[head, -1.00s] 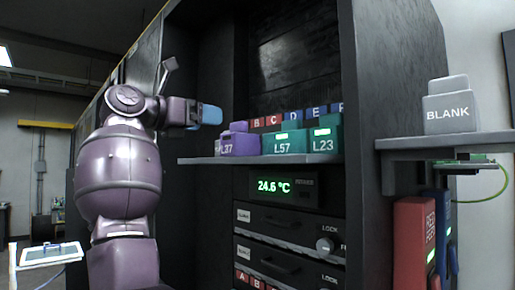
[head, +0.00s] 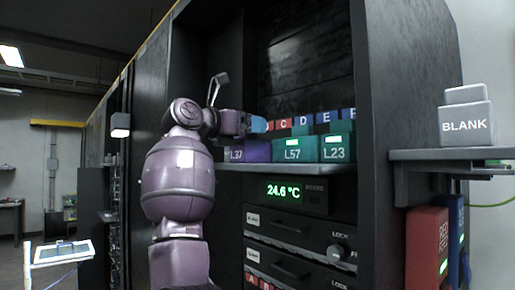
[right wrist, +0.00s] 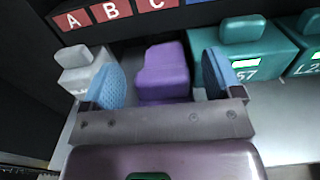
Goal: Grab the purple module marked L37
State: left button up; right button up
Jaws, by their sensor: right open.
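The purple module (head: 258,151) sits on the shelf, left of the teal L57 module, with the marking L37 at its left side. It also shows in the right wrist view (right wrist: 163,72), beyond and between the two blue fingers, with gaps on both sides. The module's front lower part is hidden behind the gripper's bar there. My left gripper is not in view.
A teal L57 module (head: 292,150) stands close to the right finger, with teal L23 (head: 335,149) beyond. A grey module (right wrist: 80,68) stands to the left. Lettered tiles (right wrist: 110,10) line the back. A BLANK module (head: 465,125) sits on a side shelf (head: 450,155).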

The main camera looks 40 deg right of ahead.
jog(key=shift+d, duration=0.7)
jog(key=shift+a, duration=0.1)
jog(key=c, duration=1.4)
jog(key=shift+r, duration=0.15)
notch_tip(320, 180, up, 20)
jog(key=shift+f, duration=0.1)
